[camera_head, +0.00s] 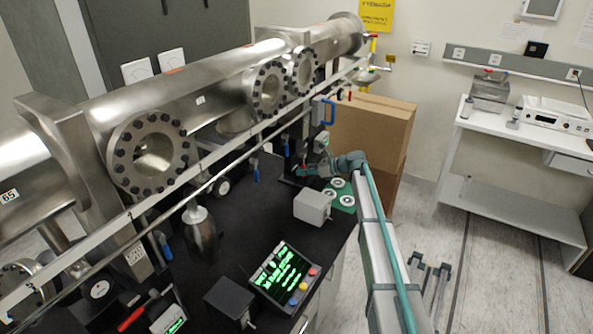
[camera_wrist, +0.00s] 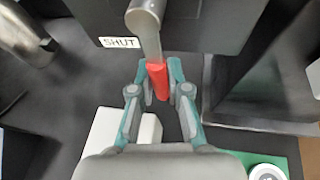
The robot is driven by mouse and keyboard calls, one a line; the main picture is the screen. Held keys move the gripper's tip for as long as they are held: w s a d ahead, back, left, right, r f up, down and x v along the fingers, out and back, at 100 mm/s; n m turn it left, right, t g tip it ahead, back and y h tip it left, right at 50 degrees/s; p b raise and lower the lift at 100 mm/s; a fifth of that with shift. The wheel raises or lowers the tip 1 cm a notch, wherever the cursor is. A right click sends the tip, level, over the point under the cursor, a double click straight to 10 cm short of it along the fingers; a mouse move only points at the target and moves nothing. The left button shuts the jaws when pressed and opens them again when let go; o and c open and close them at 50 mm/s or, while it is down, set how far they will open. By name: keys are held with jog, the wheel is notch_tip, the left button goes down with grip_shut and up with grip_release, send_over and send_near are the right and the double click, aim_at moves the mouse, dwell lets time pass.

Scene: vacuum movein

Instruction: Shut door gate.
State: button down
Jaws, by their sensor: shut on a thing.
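In the wrist view, my gripper (camera_wrist: 159,78) is closed around the red grip (camera_wrist: 157,83) of a grey metal lever (camera_wrist: 146,22). One teal finger is on each side of the red grip. The lever comes from the top of the picture, in front of a dark block with a white label reading SHUT (camera_wrist: 119,42). In the head view, my gripper (camera_head: 303,170) is at the far end of the black bench, below the steel pipe. The lever and the gate behind it are too small there to tell their position.
A white box (camera_head: 312,206) and a green pad (camera_head: 343,199) with round white pieces stand near my arm. A display panel (camera_head: 285,275) and a dark box are at the bench front. The long steel pipe (camera_head: 185,90) runs above the bench. Cardboard boxes (camera_head: 370,125) stand behind.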

jog(key=shift+s+a+f, duration=0.15)
jog(key=shift+s+a, duration=0.05)
jog(key=shift+s, duration=0.2)
jog(key=c, duration=1.2)
grip_release()
jog(key=shift+s+a, duration=0.1)
jog(key=shift+a, duration=0.05)
jog(key=shift+o, duration=0.2)
jog(key=shift+r, duration=0.2)
jog(key=v, duration=1.2)
jog(key=shift+w, duration=0.25)
jog(key=shift+f, duration=0.1)
